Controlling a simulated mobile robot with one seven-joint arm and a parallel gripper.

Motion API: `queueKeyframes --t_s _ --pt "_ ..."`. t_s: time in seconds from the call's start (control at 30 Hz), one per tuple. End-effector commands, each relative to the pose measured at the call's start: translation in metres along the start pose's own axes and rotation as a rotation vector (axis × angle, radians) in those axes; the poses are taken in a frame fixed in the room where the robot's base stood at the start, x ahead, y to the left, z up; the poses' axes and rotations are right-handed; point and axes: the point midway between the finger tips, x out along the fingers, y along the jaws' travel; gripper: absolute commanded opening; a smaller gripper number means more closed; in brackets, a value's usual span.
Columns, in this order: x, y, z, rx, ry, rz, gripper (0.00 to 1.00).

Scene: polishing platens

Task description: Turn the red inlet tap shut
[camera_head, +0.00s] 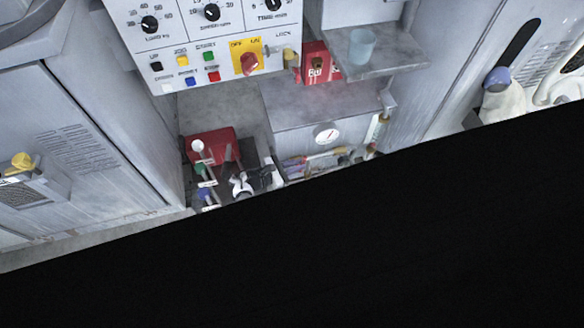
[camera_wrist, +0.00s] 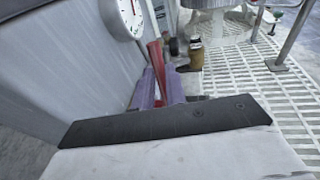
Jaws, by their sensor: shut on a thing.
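The red inlet tap's lever (camera_wrist: 155,56) shows in the wrist view as a slim red bar standing up between my purple fingers. My gripper (camera_wrist: 158,90) is shut on it, with its dark plate and pale body filling the bottom of the view. The lower end of the lever and its pivot are hidden by the fingers. In the head view my gripper (camera_head: 298,170) is small, below the round gauge, and the lever is too small there to make out surely.
A white dial gauge (camera_wrist: 130,16) is close on the left in the wrist view. A brass-coloured fitting (camera_wrist: 196,56) stands just beyond the fingers. A pale grating (camera_wrist: 245,85) lies to the right. In the head view a control panel (camera_head: 205,60) hangs above left. Black fills the lower part.

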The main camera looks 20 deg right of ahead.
Motion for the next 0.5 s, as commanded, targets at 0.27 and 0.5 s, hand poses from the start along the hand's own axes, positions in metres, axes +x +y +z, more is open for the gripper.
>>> queueKeyframes --t_s 0.27,0.5 --pt "-0.0002 -0.0001 -0.0049 -0.019 -0.085 0.000 0.00" --pt "-0.0037 0.0006 -0.0063 -0.031 -0.148 0.000 0.00"
